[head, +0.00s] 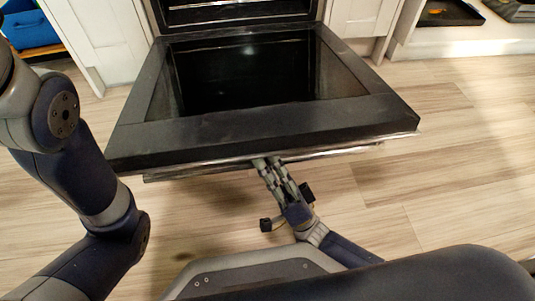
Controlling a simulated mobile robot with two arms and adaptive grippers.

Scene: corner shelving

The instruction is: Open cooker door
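The cooker door (250,127) is a black panel with a dark glass pane, folded down and lying about flat in front of the cooker opening (235,8) in the head view. A metal handle bar (340,150) runs along its front edge. My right gripper (268,163) is at the middle of this edge, its fingertips at the handle and partly hidden under it. Whether the fingers are closed on the bar cannot be made out. My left arm stands at the left of the view, and its gripper is out of the picture.
White cabinet fronts (100,35) stand on both sides of the cooker. A blue bin (28,25) is at the far left and a dark tray (450,12) on a low shelf at the far right. The wooden floor (440,190) on the right is clear.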

